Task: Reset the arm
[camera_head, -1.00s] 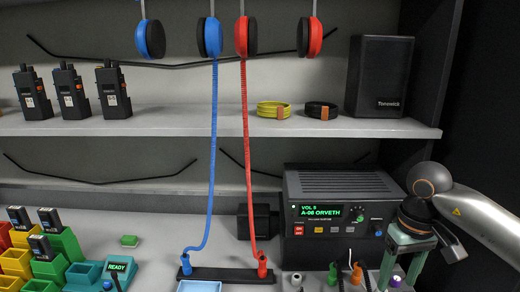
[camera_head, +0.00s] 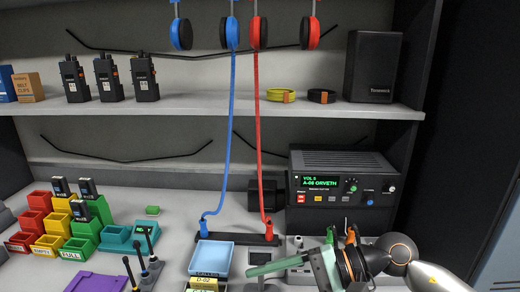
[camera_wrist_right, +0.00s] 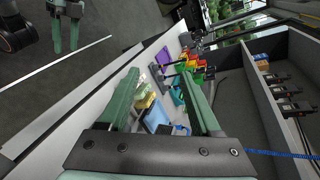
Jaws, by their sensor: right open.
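My right arm comes in from the lower right in the head view. Its gripper (camera_head: 282,267) has green fingers and points left over the desk, in front of the radio unit. In the right wrist view its two fingers (camera_wrist_right: 160,88) stand wide apart with nothing between them. My left gripper (camera_wrist_right: 65,36) shows only in the right wrist view, at the upper left over the dark floor. Its two green fingers are parallel with a gap between them, and it looks empty. The left arm is out of the head view.
The radio unit (camera_head: 341,188) stands at the back right of the desk. A blue tray (camera_head: 211,257) and a black bar (camera_head: 237,238) with blue and red cords lie left of my gripper. Coloured bins (camera_head: 45,245) fill the left. A shelf (camera_head: 215,108) holds handheld radios and a speaker (camera_head: 372,68).

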